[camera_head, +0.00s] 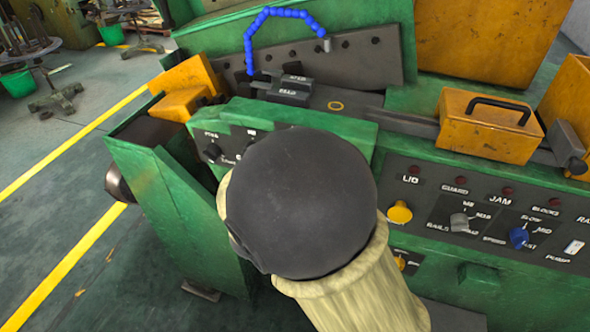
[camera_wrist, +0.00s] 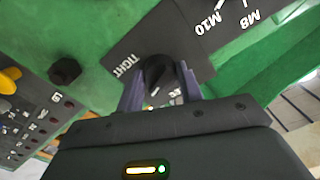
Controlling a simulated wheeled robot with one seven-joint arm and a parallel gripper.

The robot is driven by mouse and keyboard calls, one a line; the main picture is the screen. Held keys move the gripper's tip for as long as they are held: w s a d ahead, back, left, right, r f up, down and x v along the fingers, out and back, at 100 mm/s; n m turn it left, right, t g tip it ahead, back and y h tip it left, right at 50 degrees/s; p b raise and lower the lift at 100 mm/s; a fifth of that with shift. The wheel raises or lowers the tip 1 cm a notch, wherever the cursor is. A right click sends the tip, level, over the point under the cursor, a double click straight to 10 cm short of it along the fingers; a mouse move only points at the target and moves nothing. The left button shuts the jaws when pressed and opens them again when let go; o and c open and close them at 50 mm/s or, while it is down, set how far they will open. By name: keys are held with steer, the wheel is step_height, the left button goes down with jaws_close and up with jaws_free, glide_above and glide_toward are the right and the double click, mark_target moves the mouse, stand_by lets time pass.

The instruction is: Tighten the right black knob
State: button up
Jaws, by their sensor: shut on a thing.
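The right black knob (camera_wrist: 157,76) is in the wrist view, on a dark plate labelled TIGHT. My gripper (camera_wrist: 158,88) has one finger on each side of it and is shut on it. The knob shows a short pale pointer line. In the head view my own arm covers the gripper and this knob. Another black knob (camera_head: 214,151) shows on the green machine's front, left of my arm.
The green machine's control panel (camera_head: 440,205) has a yellow knob (camera_head: 399,212), a grey knob (camera_head: 459,222) and a blue knob (camera_head: 519,237). An orange box (camera_head: 487,125) with a black handle sits above it. Open floor lies at the left, with yellow lines.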

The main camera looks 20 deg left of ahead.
steer(key=m+b, duration=0.9)
steer(key=b, duration=0.4)
steer(key=shift+b, duration=0.35)
steer(key=shift+m, duration=0.4)
steer(key=shift+r, duration=0.1)
steer(key=o, duration=1)
steer(key=shift+w, duration=0.1)
steer(key=s, duration=0.5)
steer(key=s+a, duration=0.1)
steer(key=s, duration=0.5)
steer(key=s+b, duration=0.1)
steer(key=s, duration=0.5)
steer(key=shift+s+a, duration=0.2)
